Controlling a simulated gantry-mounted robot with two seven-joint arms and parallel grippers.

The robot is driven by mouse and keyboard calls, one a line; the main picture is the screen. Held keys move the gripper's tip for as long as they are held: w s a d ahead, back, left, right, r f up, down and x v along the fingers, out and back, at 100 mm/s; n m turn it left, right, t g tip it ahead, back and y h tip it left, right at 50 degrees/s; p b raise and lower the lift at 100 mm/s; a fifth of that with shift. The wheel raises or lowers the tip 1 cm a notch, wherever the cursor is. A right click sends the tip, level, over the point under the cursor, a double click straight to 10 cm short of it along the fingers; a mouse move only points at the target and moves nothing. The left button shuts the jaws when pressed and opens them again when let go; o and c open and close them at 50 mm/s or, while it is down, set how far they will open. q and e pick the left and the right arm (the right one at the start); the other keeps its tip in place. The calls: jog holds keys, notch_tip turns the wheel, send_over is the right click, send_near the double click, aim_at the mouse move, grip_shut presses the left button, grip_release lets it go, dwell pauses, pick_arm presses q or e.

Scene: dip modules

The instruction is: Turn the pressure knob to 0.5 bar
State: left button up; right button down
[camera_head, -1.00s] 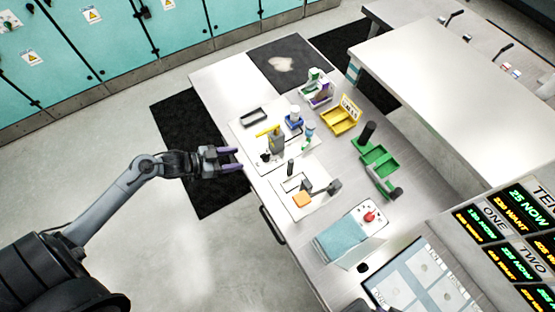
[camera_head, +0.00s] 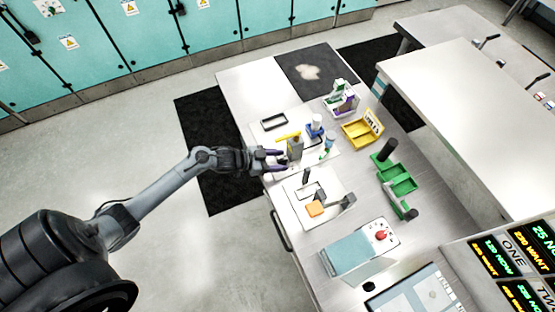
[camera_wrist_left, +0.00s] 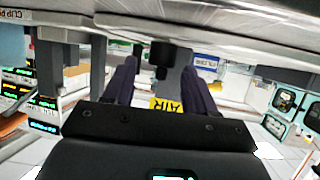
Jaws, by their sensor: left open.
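The grey pressure regulator (camera_head: 295,148) stands on a white mat at the left edge of the bench, with a yellow part beside it. In the left wrist view, which is upside down, a yellow AIR label (camera_wrist_left: 166,105) shows. A black knob (camera_wrist_left: 164,54) lies between my purple fingers there, with a gap on both sides. My left gripper (camera_head: 280,160) is open at the regulator's near side, and it also shows in the wrist view (camera_wrist_left: 160,66). In the head view it hides the knob. I cannot read any pressure value. My right gripper is not in view.
A yellow bin (camera_head: 358,134), green trays (camera_head: 398,178) and a teal box with a red button (camera_head: 381,235) stand to the right.

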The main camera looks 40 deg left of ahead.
pick_arm(q)
jog(key=shift+c, duration=0.2)
grip_shut()
jog(key=shift+s+d+r+n+y+p, duration=0.15)
jog(key=shift+n+y+p, duration=0.3)
jog(key=shift+p, duration=0.3)
jog(key=n+t+y+p, duration=0.1)
jog(key=n+y+p, duration=0.1)
jog(key=n+t+y+p, duration=0.1)
jog(key=n+y+p, duration=0.1)
jog(key=shift+d, duration=0.35)
jog(key=n+y+p, duration=0.1)
jog(key=n+y, duration=0.1)
jog(key=y, duration=0.1)
jog(key=shift+d+n+p, duration=0.2)
jog(key=shift+n+p, duration=0.05)
jog(key=shift+p, duration=0.15)
jog(key=shift+d+n+y, duration=0.15)
jog(key=shift+n+y, duration=1.55)
jog(key=shift+y, duration=0.45)
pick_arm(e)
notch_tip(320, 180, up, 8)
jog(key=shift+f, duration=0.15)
